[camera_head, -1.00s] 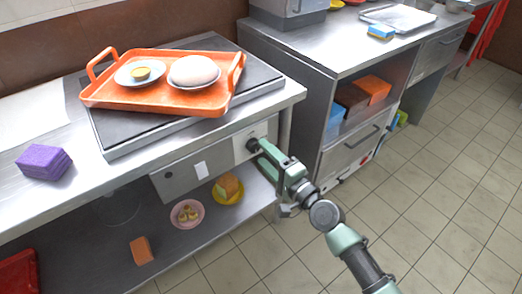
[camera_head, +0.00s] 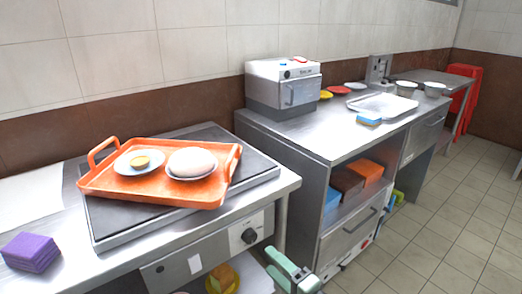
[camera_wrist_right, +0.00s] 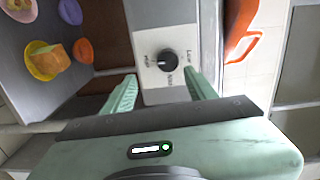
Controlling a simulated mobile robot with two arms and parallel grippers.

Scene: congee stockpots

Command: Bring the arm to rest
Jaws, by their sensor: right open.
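My right gripper (camera_head: 290,270) is at the bottom of the head view, below and to the right of the griddle's black knob (camera_head: 249,236). In the right wrist view my right gripper (camera_wrist_right: 160,88) is open, with its two green fingers apart and nothing between them. The knob also shows in the right wrist view (camera_wrist_right: 168,60), ahead of the fingers and apart from them, on a panel with lettering. Most of my right arm is cut off by the lower edge of the head view. My left gripper is not in view.
An orange tray (camera_head: 110,187) with a plate and a white bun-like mound rests on the griddle (camera_head: 100,226). A purple block (camera_head: 31,252) lies at left. A steel cabinet (camera_head: 345,240) stands close to the right of my gripper. The tiled floor (camera_head: 455,235) at right is clear.

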